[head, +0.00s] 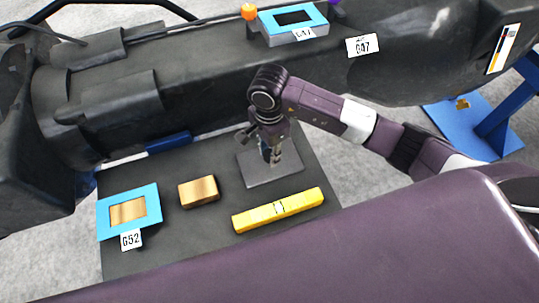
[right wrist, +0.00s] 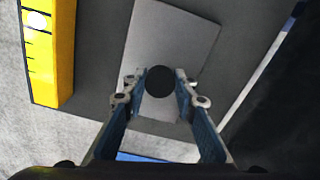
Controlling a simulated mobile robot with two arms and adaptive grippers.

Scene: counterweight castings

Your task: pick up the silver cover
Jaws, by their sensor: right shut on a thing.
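The silver cover (head: 287,174) is a flat grey plate lying on, or very close over, the dark mat; I cannot tell whether there is a gap. In the right wrist view the cover (right wrist: 178,38) has a round black knob (right wrist: 160,82) in its middle. My right gripper (head: 271,160) points down over the cover, and its fingers (right wrist: 160,90) are shut on the knob from both sides. The gripper hides the knob in the head view. My left gripper is not in view.
On the dark mat (head: 155,258) are a yellow level (head: 278,209), a gold block (head: 199,191) and a blue frame (head: 147,196) around a gold plate, tagged G52. A large black casting (head: 200,80) lies behind, bearing another blue frame (head: 292,20). A blue stand (head: 500,120) is at right.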

